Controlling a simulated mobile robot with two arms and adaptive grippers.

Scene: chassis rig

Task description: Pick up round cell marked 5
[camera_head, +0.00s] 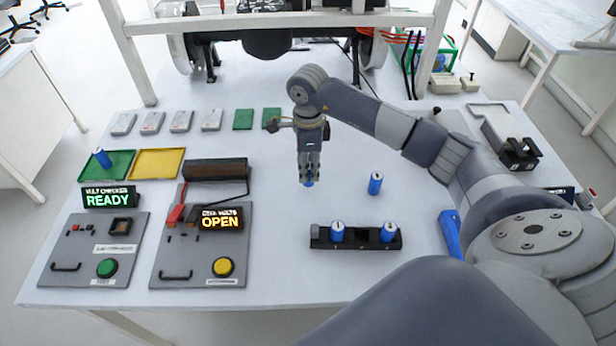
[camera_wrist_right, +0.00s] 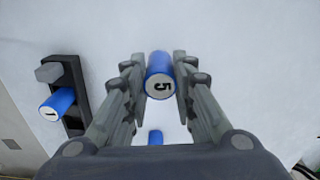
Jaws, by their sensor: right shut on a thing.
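The round cell marked 5 (camera_wrist_right: 160,78) is blue with a white top, and shows between the two fingers in the right wrist view. My right gripper (camera_wrist_right: 160,82) is shut on it. In the head view my right gripper (camera_head: 309,180) points down over the table, and only a small blue bit of the cell (camera_head: 309,184) shows beneath the fingertips. I cannot tell whether the cell touches the table. My left gripper is not in view.
Another blue cell (camera_head: 375,183) stands right of the gripper. A black holder (camera_head: 358,243) in front carries two blue cells. A blue cell leans in the green tray (camera_head: 118,160). Control panels reading READY and OPEN stand at left. A blue object (camera_head: 450,233) lies at right.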

